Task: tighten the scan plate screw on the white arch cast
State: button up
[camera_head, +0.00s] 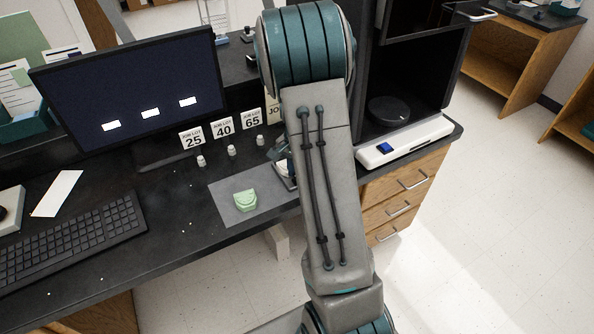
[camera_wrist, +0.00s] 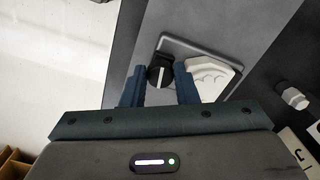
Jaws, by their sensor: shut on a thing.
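The white arch cast (camera_wrist: 212,75) sits on a grey scan plate (camera_wrist: 200,48) in the wrist view. A round black screw knob (camera_wrist: 160,73) with a pale stripe across its top is on the plate beside the cast. My gripper (camera_wrist: 160,80) is shut on this knob, with one blue finger on each side of it. In the head view my arm hides most of the plate; only a little of the white cast (camera_head: 285,168) and plate edge shows beside the arm.
A green arch cast (camera_head: 245,200) lies on the grey mat (camera_head: 225,214). Several small white pieces stand before the job lot cards (camera_head: 223,128). A monitor (camera_head: 130,90) and keyboard (camera_head: 70,240) are left. A black scanner (camera_head: 405,139) with a white base stands right.

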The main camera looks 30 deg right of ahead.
dwell(0.3)
jog(key=o, duration=1)
jog(key=shift+r, duration=0.1)
notch_tip(320, 180, up, 8)
jog(key=p, duration=0.6)
